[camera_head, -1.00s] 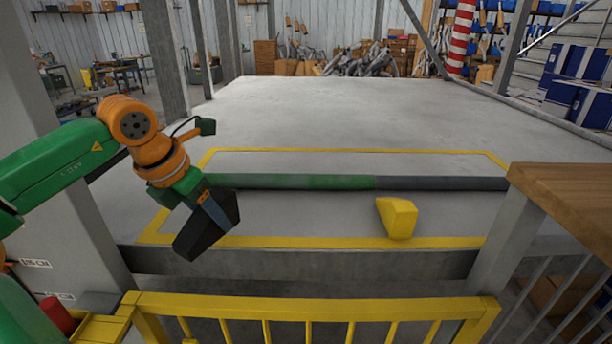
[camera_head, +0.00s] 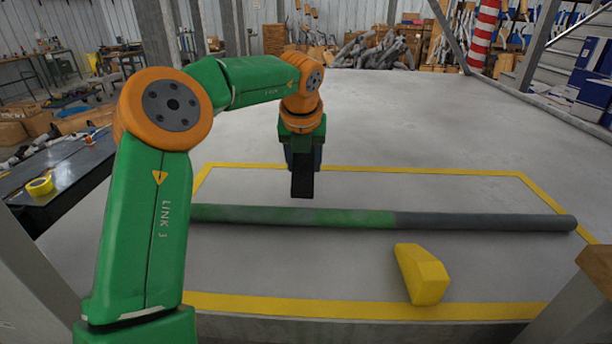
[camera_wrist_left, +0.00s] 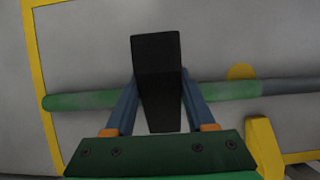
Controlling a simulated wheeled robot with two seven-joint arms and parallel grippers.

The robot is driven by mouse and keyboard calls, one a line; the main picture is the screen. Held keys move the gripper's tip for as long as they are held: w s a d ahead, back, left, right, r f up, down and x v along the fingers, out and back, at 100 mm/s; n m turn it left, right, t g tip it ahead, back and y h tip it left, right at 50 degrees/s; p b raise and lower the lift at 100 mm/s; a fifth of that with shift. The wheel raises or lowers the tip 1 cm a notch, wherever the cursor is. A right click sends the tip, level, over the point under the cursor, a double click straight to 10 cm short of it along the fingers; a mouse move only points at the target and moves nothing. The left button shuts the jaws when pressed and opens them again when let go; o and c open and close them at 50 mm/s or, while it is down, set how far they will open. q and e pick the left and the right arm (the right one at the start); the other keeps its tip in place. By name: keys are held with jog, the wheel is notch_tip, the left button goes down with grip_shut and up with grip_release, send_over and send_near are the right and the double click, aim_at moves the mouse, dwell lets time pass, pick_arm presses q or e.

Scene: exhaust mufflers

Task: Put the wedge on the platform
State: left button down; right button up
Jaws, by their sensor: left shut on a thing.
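My left gripper (camera_wrist_left: 158,92) is shut on a black wedge (camera_wrist_left: 157,55), which sits between its two blue fingers. In the head view the black wedge (camera_head: 302,183) hangs upright below the left gripper (camera_head: 303,160), over the grey platform (camera_head: 430,115). It looks clear of the surface, but its exact height is hard to tell. A yellow wedge (camera_head: 422,275) lies on the platform, nearer than the pipe; it also shows in the left wrist view (camera_wrist_left: 262,145). My right gripper is not in view.
A dark table (camera_head: 60,185) stands at left. The platform's far part is clear.

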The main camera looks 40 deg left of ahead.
pick_arm(q)
jog(key=w+a+f, duration=0.1)
jog(key=f, duration=0.1)
jog(key=w+a+f+p, duration=0.1)
jog(key=w+f, duration=0.1)
jog(key=w+a+f+p, duration=0.1)
jog(key=w+f, duration=0.1)
jog(key=shift+a+f, duration=0.15)
jog(key=shift+a, duration=0.25)
jog(key=f, duration=0.2)
jog(key=shift+s+d+f+p, duration=0.2)
jog(key=shift+s+f+p, duration=0.1)
jog(key=shift+f+p, duration=0.1)
jog(key=shift+s, duration=0.1)
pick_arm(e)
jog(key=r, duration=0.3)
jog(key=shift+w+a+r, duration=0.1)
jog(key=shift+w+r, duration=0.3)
pick_arm(q)
jog(key=shift+f, duration=0.15)
jog(key=shift+f+b, duration=0.15)
jog(key=shift+b, duration=0.15)
jog(key=shift+c, duration=1.2)
grip_release()
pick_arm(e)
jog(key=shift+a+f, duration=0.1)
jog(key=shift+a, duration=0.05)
pick_arm(q)
jog(key=shift+r, duration=0.25)
